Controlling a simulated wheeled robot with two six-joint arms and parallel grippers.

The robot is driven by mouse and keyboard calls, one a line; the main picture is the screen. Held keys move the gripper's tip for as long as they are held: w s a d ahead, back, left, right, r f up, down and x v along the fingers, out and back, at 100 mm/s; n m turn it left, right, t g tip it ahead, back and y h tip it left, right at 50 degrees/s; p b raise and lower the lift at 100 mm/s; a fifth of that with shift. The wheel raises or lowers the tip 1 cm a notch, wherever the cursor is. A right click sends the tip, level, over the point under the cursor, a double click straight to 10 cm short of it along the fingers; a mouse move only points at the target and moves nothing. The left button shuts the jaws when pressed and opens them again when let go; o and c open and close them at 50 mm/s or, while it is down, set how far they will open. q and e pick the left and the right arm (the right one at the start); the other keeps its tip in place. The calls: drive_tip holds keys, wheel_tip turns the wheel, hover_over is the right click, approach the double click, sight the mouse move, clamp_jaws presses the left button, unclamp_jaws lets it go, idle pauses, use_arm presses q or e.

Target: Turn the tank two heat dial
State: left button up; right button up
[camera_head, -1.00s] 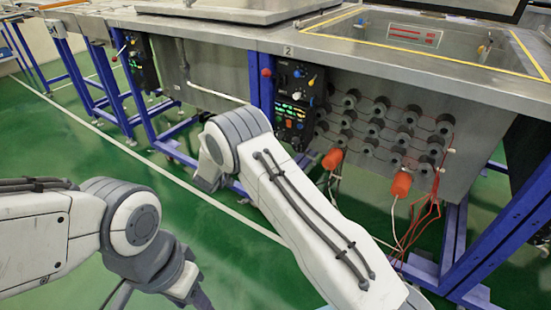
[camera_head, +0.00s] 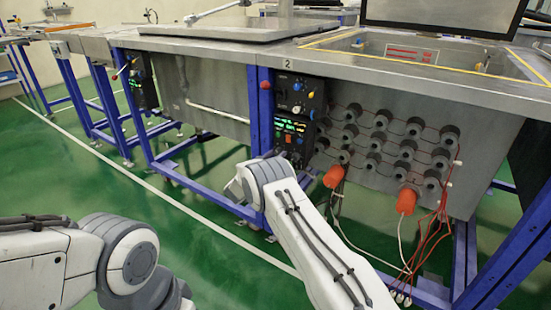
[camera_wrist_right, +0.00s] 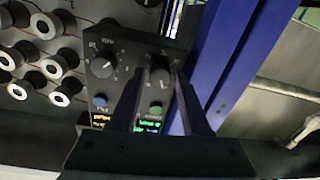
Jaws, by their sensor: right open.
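Tank two's lower black control panel (camera_head: 293,132) sits beside the blue post under the label "2" in the head view. In the right wrist view, its face fills the middle, with two black dials, lit displays and a blue and a green button. My right gripper (camera_wrist_right: 161,72) is open there, its fingers on either side of the right-hand dial (camera_wrist_right: 158,80). Whether they touch it I cannot tell. The other dial (camera_wrist_right: 103,65) lies left of the fingers. I cannot read which is the heat dial. In the head view my right arm hides the gripper. My left gripper is out of view.
The blue post (camera_wrist_right: 222,65) stands close to the right of the fingers in the wrist view. Several grey cylinders (camera_head: 380,122) with red wires and two orange plugs (camera_head: 406,201) are right of the panel. An upper panel (camera_head: 301,93) is above it.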

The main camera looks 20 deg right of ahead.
drive_tip(key=shift+w+d, duration=0.1)
clamp_jaws()
drive_tip(key=shift+m, duration=0.4)
drive_tip(key=m+b, duration=0.2)
drive_tip(key=m, duration=0.2)
drive_tip(key=shift+f+m, duration=0.15)
drive_tip(key=shift+m, duration=0.25)
drive_tip(key=m+b, duration=0.2)
drive_tip(key=m, duration=0.3)
drive_tip(key=shift+b, duration=0.3)
drive_tip(key=shift+m, duration=0.3)
unclamp_jaws()
